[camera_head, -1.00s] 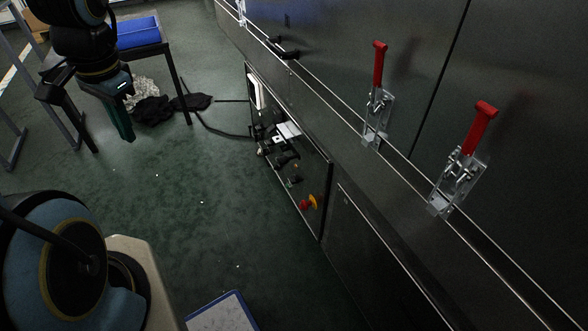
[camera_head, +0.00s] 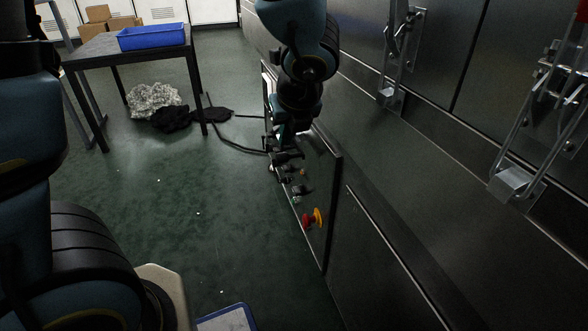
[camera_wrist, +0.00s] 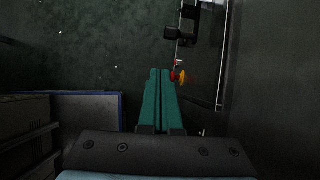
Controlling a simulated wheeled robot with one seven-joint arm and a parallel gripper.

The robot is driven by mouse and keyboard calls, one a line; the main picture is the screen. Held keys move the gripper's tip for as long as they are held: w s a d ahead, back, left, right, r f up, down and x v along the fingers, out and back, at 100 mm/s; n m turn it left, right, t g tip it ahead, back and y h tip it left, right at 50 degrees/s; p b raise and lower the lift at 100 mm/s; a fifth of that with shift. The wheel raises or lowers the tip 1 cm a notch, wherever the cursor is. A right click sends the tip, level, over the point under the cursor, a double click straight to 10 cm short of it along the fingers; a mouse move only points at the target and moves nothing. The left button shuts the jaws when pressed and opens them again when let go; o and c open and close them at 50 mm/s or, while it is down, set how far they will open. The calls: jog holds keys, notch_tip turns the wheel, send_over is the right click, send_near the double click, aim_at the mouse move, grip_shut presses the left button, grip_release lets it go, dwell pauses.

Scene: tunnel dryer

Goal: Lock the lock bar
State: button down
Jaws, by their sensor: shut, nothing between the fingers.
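Two metal toggle latches are on the dark dryer wall in the head view, a farther one (camera_head: 398,50) and a nearer one (camera_head: 512,182) at the right. Each has a metal catch block at its lower end. A red handle end (camera_head: 582,8) shows at the top right; the farther latch's handle is out of frame. I cannot tell which latch is the lock bar. My gripper (camera_wrist: 161,73) is shut and empty in the wrist view, its green fingers together. In the head view my arm hangs in front of the control panel, left of and apart from both latches.
The control panel has a red and yellow knob (camera_head: 314,217), also in the wrist view (camera_wrist: 178,76). A dark table (camera_head: 88,52) with a blue bin (camera_head: 152,37) stands back left. Cloths and a cable lie nearby. The green floor in the middle is open.

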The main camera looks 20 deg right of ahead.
jog(key=shift+s+d+f+m, duration=0.15)
jog(key=shift+d+m, duration=0.1)
jog(key=shift+d, duration=0.15)
jog(key=shift+s+d+f+m, duration=0.15)
jog(key=shift+d+m, duration=0.1)
jog(key=shift+d, duration=0.1)
jog(key=b+x, duration=0.2)
jog(key=x, duration=0.2)
jog(key=b+x, duration=0.2)
jog(key=x, duration=0.2)
jog(key=w+b+x, duration=0.1)
jog(key=b+x, duration=0.1)
jog(key=x, duration=0.2)
jog(key=shift+w+d+r, duration=0.1)
jog(key=shift+w+d, duration=0.05)
jog(key=shift+w, duration=0.15)
jog(key=shift+w+d, duration=0.1)
jog(key=shift+w, duration=0.35)
